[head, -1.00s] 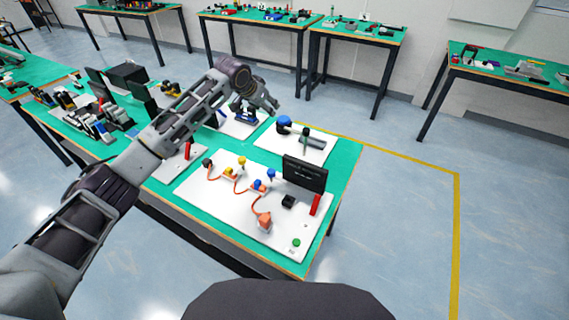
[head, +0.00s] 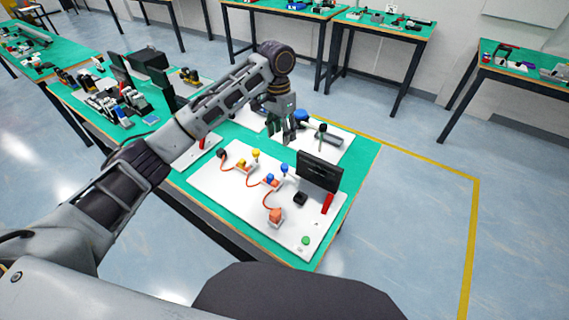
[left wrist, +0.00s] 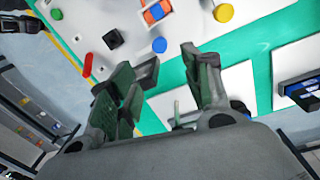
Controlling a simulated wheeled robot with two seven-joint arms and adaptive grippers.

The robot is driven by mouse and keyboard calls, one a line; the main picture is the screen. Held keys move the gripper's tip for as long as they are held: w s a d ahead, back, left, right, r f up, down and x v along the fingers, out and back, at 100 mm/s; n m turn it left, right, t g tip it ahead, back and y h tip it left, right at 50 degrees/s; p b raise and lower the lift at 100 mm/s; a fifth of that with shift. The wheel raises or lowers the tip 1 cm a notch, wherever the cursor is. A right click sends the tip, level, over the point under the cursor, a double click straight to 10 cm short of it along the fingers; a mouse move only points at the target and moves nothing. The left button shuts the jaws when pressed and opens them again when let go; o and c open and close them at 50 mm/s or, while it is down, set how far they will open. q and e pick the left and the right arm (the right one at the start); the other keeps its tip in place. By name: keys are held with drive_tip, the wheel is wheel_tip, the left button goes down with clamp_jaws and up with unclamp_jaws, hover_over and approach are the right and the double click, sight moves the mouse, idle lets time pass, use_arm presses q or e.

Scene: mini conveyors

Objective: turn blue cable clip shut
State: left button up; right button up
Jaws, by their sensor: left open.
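The blue cable clip (head: 270,180) sits on the white board (head: 215,190), on an orange-red base along the orange cable. A round blue knob (head: 284,168) stands beside it at the upper right; I cannot tell whether the clip is open or shut. In the left wrist view the blue knob (left wrist: 159,45) shows beyond the fingers, with the orange and blue clip (left wrist: 157,12) at the top edge. My left gripper (head: 288,138) is open and empty, above and behind the clip, apart from it. My right gripper is not in view.
A yellow clip (head: 241,163) with a yellow knob (head: 256,154) stands left of the blue one. A black screen (head: 319,171), red handle (head: 327,203), black block (head: 300,198) and orange block (head: 275,215) are on the board. Another white board with a lever (head: 322,131) lies behind.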

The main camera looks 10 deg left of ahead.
sight(284, 165)
use_arm(q)
drive_tip(key=f, duration=1.2)
drive_tip(key=shift+s+d+f, duration=0.1)
drive_tip(key=shift+s+d, duration=0.15)
drive_tip(key=shift+d, duration=0.1)
drive_tip(key=shift+f, duration=0.75)
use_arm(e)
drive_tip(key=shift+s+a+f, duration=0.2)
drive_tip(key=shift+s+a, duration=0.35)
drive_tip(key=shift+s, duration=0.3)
